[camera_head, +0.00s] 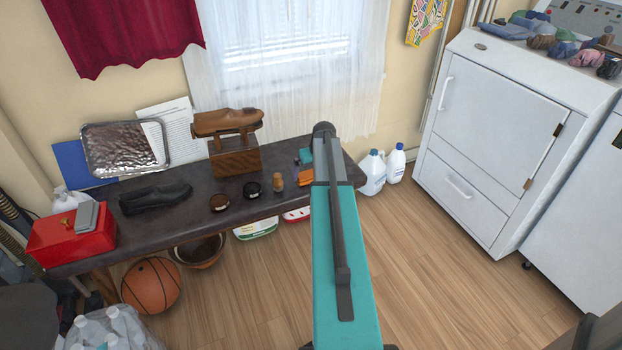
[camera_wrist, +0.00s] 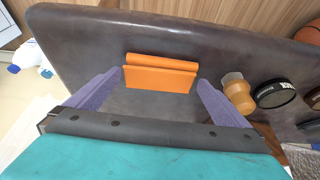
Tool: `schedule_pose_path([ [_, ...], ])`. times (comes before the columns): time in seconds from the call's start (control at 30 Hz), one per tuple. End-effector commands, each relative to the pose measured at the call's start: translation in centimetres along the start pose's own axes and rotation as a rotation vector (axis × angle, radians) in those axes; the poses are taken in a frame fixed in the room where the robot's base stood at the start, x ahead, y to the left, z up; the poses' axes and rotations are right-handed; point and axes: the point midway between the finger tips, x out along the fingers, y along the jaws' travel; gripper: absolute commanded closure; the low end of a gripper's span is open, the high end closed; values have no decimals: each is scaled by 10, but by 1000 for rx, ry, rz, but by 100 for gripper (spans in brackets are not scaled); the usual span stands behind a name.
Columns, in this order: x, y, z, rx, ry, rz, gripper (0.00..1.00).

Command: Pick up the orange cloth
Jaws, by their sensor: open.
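The orange cloth (camera_wrist: 160,76) lies folded on the dark bench top, near its edge, in the wrist view. In the head view a small part of the cloth (camera_head: 306,176) shows just left of my arm, which hides the rest. My gripper (camera_wrist: 160,85) is open, with one purple-grey finger on each side of the cloth and apart from it. Nothing is held between the fingers.
The dark bench (camera_head: 165,222) carries a small amber bottle (camera_head: 278,182), two round tins, a black shoe (camera_head: 155,197), a red box (camera_head: 72,238) and a wooden shoe stand (camera_head: 235,160). In the wrist view, the amber bottle (camera_wrist: 238,95) stands close beside the right finger. White jugs (camera_head: 372,173) stand on the floor.

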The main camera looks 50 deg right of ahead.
Motion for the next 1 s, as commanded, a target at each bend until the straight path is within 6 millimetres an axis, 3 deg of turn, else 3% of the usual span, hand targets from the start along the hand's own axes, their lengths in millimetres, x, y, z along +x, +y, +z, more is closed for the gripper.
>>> schedule_pose_path([
  [0.2, 17, 0, -1, -1, 0, 0, 0],
  [0.77, 17, 0, 0, 0, 0, 0, 0],
  [0.93, 17, 0, 0, -1, 0, 0, 29],
  [1.0, 17, 0, -1, -1, 1, 0, 32],
])
